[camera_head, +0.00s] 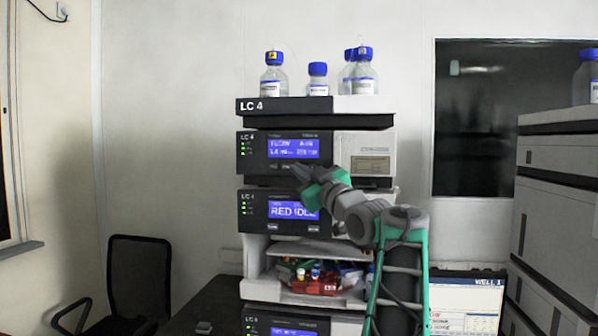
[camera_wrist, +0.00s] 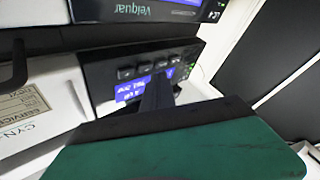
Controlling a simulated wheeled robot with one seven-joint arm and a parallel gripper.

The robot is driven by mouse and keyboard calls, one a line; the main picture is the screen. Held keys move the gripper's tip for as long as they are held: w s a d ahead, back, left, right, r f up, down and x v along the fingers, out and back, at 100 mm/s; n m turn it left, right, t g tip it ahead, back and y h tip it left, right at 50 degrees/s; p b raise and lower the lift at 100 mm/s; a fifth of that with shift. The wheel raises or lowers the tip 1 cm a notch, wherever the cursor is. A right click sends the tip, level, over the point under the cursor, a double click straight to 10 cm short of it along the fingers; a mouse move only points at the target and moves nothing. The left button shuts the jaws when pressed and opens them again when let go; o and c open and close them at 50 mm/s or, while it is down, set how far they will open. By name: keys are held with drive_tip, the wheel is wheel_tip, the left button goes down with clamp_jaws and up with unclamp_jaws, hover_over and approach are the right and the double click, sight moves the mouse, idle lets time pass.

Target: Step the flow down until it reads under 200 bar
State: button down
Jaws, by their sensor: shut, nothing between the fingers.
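The pump module (camera_head: 250,148) of the LC 4 stack has a blue display (camera_head: 293,148) with a flow line and a second line too small to read. A row of dark buttons lies under the display. In the wrist view the module looks turned over, with several buttons (camera_wrist: 143,69) above the partly hidden display (camera_wrist: 130,92). My gripper (camera_head: 299,172) is shut and empty, in front of the lower right of this panel. In the wrist view its fingertips (camera_wrist: 158,80) overlap the display near the buttons. I cannot tell whether they touch the panel.
Below is a module reading "RED IDLE" (camera_head: 292,211), then an open shelf with coloured vials (camera_head: 316,283). Blue-capped bottles (camera_head: 274,78) stand on the top tray (camera_head: 300,105). A second stack (camera_head: 557,155) stands at right. A chair (camera_head: 138,275) is at left.

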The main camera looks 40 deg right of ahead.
drive_tip(key=s+a+b, duration=0.1)
drive_tip(key=a+b, duration=0.1)
drive_tip(key=s+a+b, duration=0.2)
idle(0.5)
idle(0.4)
